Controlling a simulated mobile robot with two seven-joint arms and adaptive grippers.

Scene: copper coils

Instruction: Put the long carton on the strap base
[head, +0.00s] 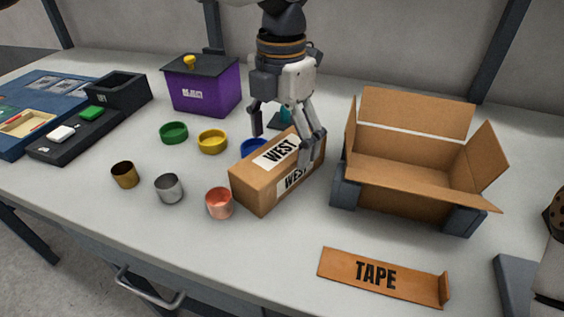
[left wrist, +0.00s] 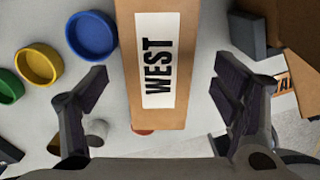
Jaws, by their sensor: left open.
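The long carton (head: 248,190) is a closed brown box with white WEST labels, lying on the table in the middle of the head view. It also shows in the left wrist view (left wrist: 127,40), running down between my fingers. My left gripper (head: 283,148) is open above the carton, one finger on each side of it; in the left wrist view the fingers (left wrist: 162,90) stand apart from its sides. I cannot tell which thing is the strap base; none carries that name. My right gripper is not in view.
An open brown box (head: 400,188) stands between dark corner blocks on the right. A TAPE-marked brown piece (head: 345,268) lies in front. Coloured cups, including a copper one (head: 219,204), stand left of the carton. A purple bin (head: 205,92) is behind.

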